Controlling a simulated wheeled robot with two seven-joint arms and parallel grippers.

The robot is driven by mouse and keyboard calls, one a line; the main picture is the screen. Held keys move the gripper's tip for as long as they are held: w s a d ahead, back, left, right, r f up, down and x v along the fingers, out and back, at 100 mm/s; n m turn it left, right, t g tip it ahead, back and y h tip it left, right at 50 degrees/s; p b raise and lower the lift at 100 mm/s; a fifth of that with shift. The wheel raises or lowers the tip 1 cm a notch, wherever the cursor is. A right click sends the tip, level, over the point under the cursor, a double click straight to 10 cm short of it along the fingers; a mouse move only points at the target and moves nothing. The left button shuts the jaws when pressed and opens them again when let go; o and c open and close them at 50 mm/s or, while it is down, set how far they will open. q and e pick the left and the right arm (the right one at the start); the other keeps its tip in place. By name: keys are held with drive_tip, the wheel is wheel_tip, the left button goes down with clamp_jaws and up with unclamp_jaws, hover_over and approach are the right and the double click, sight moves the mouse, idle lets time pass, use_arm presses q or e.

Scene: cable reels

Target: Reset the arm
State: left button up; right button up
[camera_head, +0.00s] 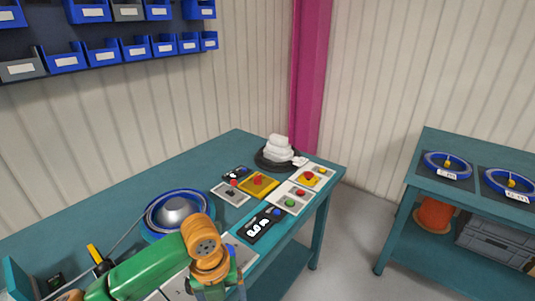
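My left arm, green with orange joints, reaches in from the lower left over the teal workbench (90,222). My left gripper (218,288) is at the bottom edge, below the orange wrist and partly cut off by the frame. Its fingertips are hidden, so I cannot tell whether it is open or shut. A blue reel (152,218) with a silver dome lies on the bench just behind and left of the wrist. My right arm and gripper are not in view.
Panels with a red button (258,180) and other controls line the bench's right part. A black round base with a white stack (279,148) stands at the far corner. A second table (480,150) with blue reels (431,170) is right, across a floor gap. Blue bins (65,57) hang upper left.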

use_arm(q)
drive_tip(key=s+d+f+n+t+h, duration=0.2)
drive_tip(key=s+d+f+n+h, duration=0.35)
drive_tip(key=n, duration=0.95)
drive_tip(key=s+a+f+n+t+y, duration=0.1)
drive_tip(key=s+a+f+n+y, duration=0.15)
drive_tip(key=s+a+n, duration=0.4)
drive_tip(key=s+a+f+n+y, duration=0.1)
drive_tip(key=s+a+n+y, duration=0.25)
drive_tip(key=a+n, duration=0.55)
wheel_tip(320, 180, down, 18)
drive_tip(key=s+d+n+g, duration=0.1)
drive_tip(key=s+d, duration=0.1)
drive_tip(key=s+a+f+g, duration=0.1)
drive_tip(key=s+a+f, duration=0.1)
drive_tip(key=s+f, duration=0.7)
drive_tip(key=shift+s+f, duration=0.25)
drive_tip(key=shift+s, duration=0.9)
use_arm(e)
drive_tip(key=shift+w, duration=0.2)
